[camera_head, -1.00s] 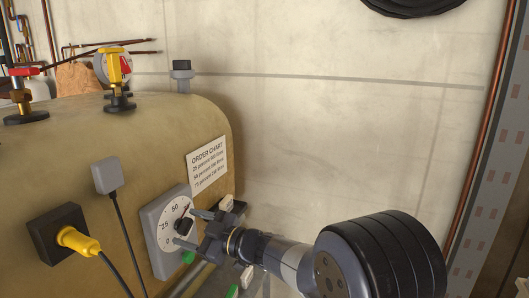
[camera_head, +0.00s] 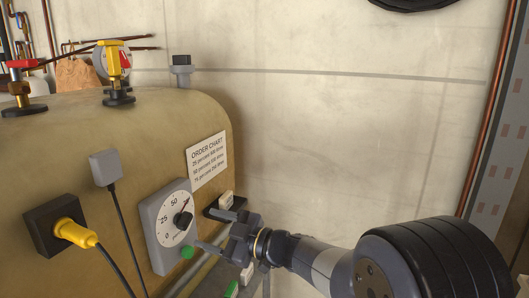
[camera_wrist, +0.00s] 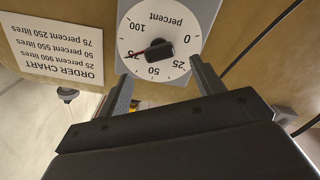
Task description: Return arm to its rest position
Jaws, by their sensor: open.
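My gripper (camera_head: 211,231) is open and empty, in front and to the right of a round white percent dial (camera_head: 166,222) on the tank's end. The dial's black knob (camera_head: 184,220) stands clear of the fingers. In the wrist view my gripper's fingers (camera_wrist: 160,72) point at the dial (camera_wrist: 130,30), which appears upside down there. The knob (camera_wrist: 161,48) lies beyond the gap between the fingers, and its red pointer is at about 75. My arm reaches in from the lower right of the head view.
The tan tank (camera_head: 110,130) fills the left. It carries an order chart (camera_head: 207,160), a grey box with a cable (camera_head: 105,167) and a yellow plug (camera_head: 75,234). Open space lies before the pale wall (camera_head: 340,150).

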